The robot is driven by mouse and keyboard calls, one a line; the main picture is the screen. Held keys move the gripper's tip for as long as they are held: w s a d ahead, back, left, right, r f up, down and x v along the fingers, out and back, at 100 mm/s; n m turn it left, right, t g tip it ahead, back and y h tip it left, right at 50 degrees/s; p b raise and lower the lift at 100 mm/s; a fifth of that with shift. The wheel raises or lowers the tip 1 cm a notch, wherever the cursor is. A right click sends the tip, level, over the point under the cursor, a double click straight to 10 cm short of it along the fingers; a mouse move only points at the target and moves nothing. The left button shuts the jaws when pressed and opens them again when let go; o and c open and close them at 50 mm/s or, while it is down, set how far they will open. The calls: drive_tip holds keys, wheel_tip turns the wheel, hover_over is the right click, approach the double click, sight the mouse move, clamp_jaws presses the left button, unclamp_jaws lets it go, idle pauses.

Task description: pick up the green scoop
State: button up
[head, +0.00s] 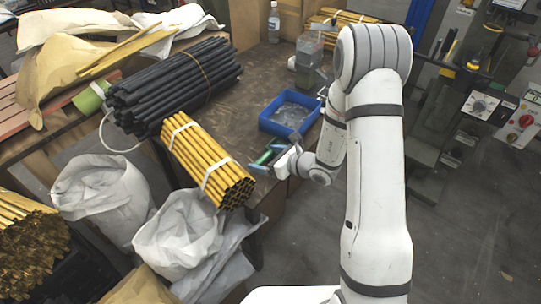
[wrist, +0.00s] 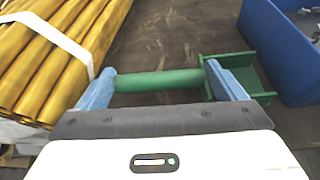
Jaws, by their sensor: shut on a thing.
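The green scoop has a round handle (wrist: 155,82) and a square-edged green pan (wrist: 238,72) at its right end in the wrist view. My gripper (wrist: 161,76) has its blue fingers at the two ends of the handle, shut on the scoop lengthwise. The right finger hides part of the join between handle and pan. In the head view the scoop (head: 266,157) is a small green piece at my gripper, near the table's front edge. I cannot tell whether it touches the table.
A blue bin (head: 290,113) with clear contents stands just behind my gripper. A strapped bundle of yellow tubes (head: 205,160) lies close on the left, with black tubes (head: 175,83) behind it. A bottle (head: 274,23) stands at the back. Brown tabletop (head: 250,75) shows between them.

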wheel_tip(320, 180, up, 10)
drive_tip(key=shift+p, duration=0.45)
drive_tip(key=shift+d, duration=0.1)
idle(1.3)
